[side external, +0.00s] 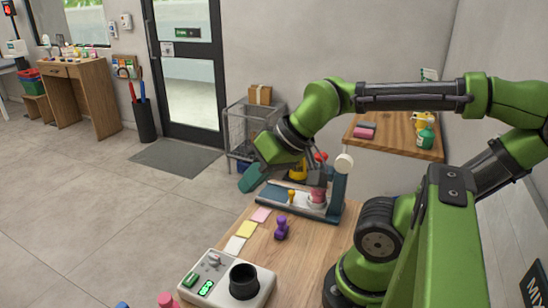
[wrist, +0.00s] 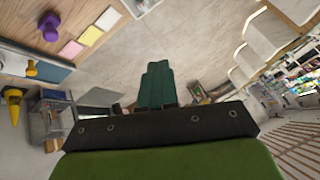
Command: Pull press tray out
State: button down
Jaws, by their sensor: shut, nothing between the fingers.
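The blue-grey surface also shows at left in the wrist view (wrist: 52,73). My gripper (side external: 250,179) is shut and empty, its dark green fingers (wrist: 157,84) above and left of the tray, apparently apart from it.
A purple figure (side external: 281,229) and pink (side external: 261,215), yellow (side external: 246,230) and white notes (side external: 235,245) lie before the press. A white device with a black cup (side external: 243,281) is nearer. A wire cart (side external: 240,130) stands behind. Open floor lies left.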

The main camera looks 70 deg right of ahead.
jog(key=c, duration=1.8)
grip_release()
jog(key=shift+o, duration=1.3)
jog(key=shift+d+f, duration=0.1)
jog(key=shift+d, duration=0.15)
jog(key=o, duration=0.5)
jog(key=d, duration=0.1)
jog(key=w+d+m, duration=0.1)
jog(key=w+d+f+m+g+h, duration=0.1)
jog(key=d, duration=0.1)
jog(key=shift+f, duration=0.1)
jog(key=shift+c, duration=0.2)
jog(key=shift+o, duration=0.5)
jog(key=w+d+f+m+g+h, duration=0.1)
jog(key=w+d+g, duration=0.1)
jog(key=d, duration=0.7)
jog(key=n+g, duration=0.3)
jog(key=g, duration=0.1)
send_over(292, 191)
jog(key=shift+m, duration=0.3)
notch_tip(292, 191, down, 17)
jog(key=shift+a+f, duration=0.1)
